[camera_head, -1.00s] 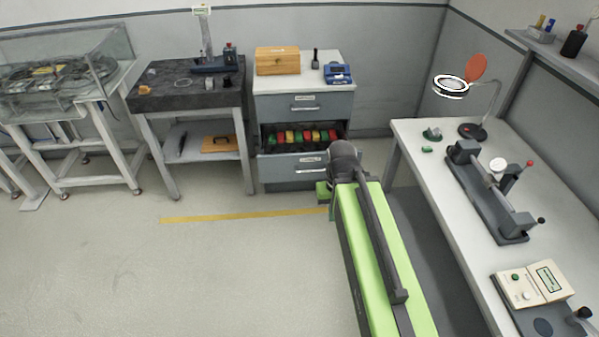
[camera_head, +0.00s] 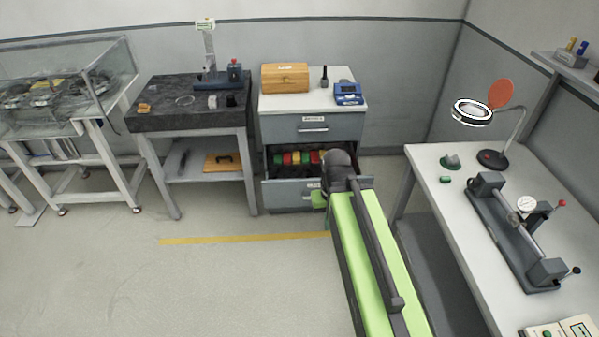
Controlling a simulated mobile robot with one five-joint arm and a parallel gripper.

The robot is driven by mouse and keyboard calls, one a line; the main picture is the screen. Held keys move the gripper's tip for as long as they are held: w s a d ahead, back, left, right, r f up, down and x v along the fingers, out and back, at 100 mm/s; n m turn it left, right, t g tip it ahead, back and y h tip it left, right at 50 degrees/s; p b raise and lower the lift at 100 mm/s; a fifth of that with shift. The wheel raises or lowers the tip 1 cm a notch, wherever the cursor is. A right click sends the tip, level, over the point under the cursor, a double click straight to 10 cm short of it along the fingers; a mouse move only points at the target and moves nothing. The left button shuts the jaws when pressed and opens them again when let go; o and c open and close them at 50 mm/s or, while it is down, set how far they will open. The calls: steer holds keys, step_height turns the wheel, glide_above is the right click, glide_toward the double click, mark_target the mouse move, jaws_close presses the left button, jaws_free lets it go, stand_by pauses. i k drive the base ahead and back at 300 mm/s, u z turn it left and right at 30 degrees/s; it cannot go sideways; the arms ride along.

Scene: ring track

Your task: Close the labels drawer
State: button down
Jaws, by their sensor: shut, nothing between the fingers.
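The grey drawer cabinet (camera_head: 365,128) stands against the back wall. Its upper drawer (camera_head: 290,128) is shut. Below it, a drawer stands pulled out, with its grey front (camera_head: 283,194) toward me and a row of red, yellow and green rolls (camera_head: 297,158) inside. The label plates are too small to read. My green arm reaches toward the cabinet, and its dark rounded joint covers the right part of the open drawer.
A wooden box (camera_head: 285,77) and a blue device (camera_head: 348,94) sit on the cabinet. A dark-topped table (camera_head: 160,121) stands close on its left. A white workbench (camera_head: 440,172) with a fixture is on the right. The floor left of my arm is clear, with a yellow line (camera_head: 245,238).

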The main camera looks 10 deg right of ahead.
mark_target(295, 171)
steer(key=u, duration=0.55)
steer(key=i, duration=1.05)
steer(key=u, duration=0.7)
